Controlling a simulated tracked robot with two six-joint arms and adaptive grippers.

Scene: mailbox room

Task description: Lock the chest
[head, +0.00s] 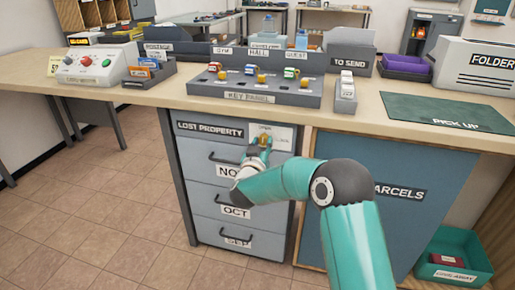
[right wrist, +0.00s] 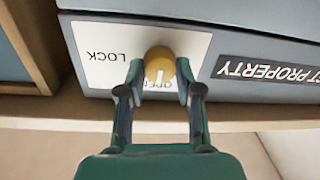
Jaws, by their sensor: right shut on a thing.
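The chest is a grey-blue drawer unit (head: 195,172) under the counter, labelled LOST PROPERTY, with drawers marked NOV, OCT and SEP. All its drawers look closed. A white plate (head: 284,138) at its upper right carries a yellow knob (head: 265,138). In the right wrist view, upside down, the plate (right wrist: 95,62) reads LOCK and OPEN, and the white mark on the knob (right wrist: 159,62) points towards the partly hidden word OPEN. My right gripper (head: 258,146) is shut on the knob, one finger on each side; it also shows in the right wrist view (right wrist: 159,78). My left gripper is not in view.
A key panel (head: 250,98) with several keys stands on the counter above the chest. A blue PARCELS panel (head: 345,170) is right of the chest, with a green bin (head: 460,235) on the floor. The tiled floor (head: 100,220) at left is clear.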

